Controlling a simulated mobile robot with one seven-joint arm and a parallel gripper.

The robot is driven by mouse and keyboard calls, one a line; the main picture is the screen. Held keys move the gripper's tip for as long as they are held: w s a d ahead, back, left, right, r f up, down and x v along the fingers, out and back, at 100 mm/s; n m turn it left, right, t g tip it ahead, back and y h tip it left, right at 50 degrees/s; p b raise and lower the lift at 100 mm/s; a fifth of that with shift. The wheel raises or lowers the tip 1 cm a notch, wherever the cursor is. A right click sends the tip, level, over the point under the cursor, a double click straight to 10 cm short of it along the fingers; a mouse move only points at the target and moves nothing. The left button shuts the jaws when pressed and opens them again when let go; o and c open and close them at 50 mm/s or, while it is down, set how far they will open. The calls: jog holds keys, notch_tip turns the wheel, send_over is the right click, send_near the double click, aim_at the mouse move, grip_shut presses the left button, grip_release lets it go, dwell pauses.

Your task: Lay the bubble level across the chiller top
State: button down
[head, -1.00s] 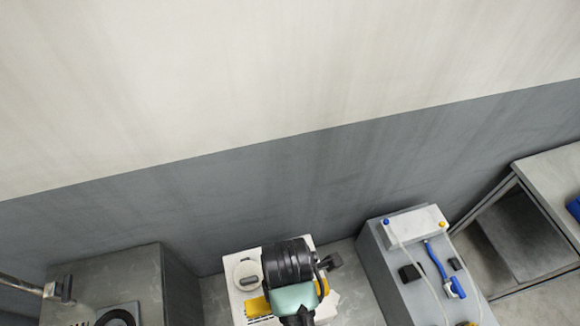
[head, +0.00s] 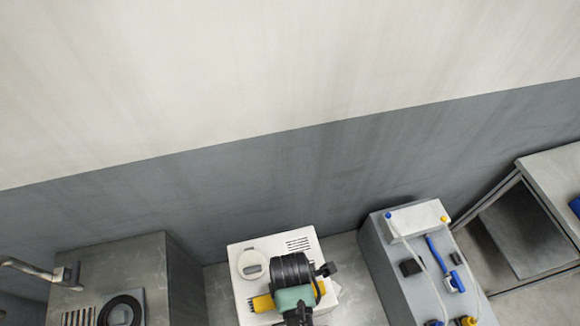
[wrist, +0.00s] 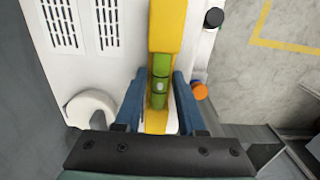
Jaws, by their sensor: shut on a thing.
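The bubble level is a yellow bar (wrist: 166,30) with a green vial in its middle, seen in the wrist view. My gripper (wrist: 160,88) is shut on it, with one blue finger on each side near the vial. The chiller is a white box (head: 240,258) with slotted vents and a round white cap on top. In the wrist view the chiller top (wrist: 115,62) lies beneath the level; I cannot tell whether they touch. In the head view my arm hides much of the level, and a yellow end (head: 262,303) shows left of it.
A grey cabinet (head: 378,262) with a white box, tubes and small blue and dark items stands right of the chiller. A grey bench (head: 120,262) with a black coil is at left. An open-framed table (head: 560,175) is at far right.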

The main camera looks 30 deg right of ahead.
jog(key=c, duration=0.5)
grip_release()
